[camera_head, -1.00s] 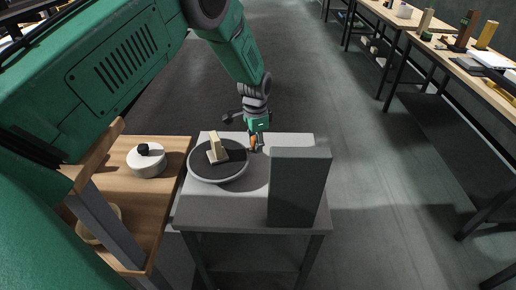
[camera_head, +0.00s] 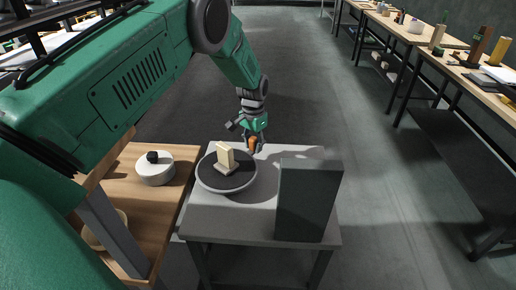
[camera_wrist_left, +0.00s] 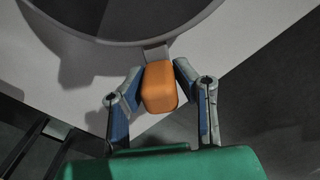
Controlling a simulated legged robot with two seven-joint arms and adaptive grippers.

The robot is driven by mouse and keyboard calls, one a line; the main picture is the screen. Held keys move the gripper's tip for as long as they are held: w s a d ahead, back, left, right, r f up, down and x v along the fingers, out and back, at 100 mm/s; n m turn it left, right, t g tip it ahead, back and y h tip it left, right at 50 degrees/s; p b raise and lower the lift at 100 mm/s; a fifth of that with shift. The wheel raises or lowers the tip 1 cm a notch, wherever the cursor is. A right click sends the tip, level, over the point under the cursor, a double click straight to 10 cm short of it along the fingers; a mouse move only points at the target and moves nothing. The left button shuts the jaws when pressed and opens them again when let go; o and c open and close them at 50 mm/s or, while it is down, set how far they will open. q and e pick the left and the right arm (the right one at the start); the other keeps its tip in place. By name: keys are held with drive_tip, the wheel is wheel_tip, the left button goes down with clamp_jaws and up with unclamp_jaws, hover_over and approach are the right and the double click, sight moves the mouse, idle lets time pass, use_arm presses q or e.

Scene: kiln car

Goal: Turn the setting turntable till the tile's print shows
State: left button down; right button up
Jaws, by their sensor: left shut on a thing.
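The turntable (camera_head: 207,174) is a round dark disc with a pale rim on the grey table. A cream tile (camera_head: 224,156) stands upright on it on a small base. I see no print on the side facing the head camera. My left gripper (camera_head: 252,147) is at the turntable's far right edge, shut on its orange handle. In the left wrist view both fingers (camera_wrist_left: 159,82) flank the orange handle (camera_wrist_left: 159,90), which joins the turntable's rim (camera_wrist_left: 130,40) by a short grey stem. My right gripper is not in view.
A tall dark grey block (camera_head: 308,203) stands on the table's front right. A wooden bench (camera_head: 165,205) at left holds a white round pot (camera_head: 155,171) with a black knob. Long benches with several items line the right side. The floor between is clear.

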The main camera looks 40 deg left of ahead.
use_arm(q)
drive_tip(key=shift+a+r+n, duration=0.1)
drive_tip(key=shift+a+n, duration=1.6)
drive_tip(key=shift+a, duration=0.2)
drive_tip(key=shift+s+a+n, duration=0.35)
drive_tip(key=shift+a+n, duration=0.5)
drive_tip(key=shift+s+a+n, duration=0.3)
drive_tip(key=shift+a+n, duration=0.5)
drive_tip(key=shift+n, duration=0.05)
drive_tip(key=shift+a, duration=0.1)
drive_tip(key=c, duration=1.3)
unclamp_jaws()
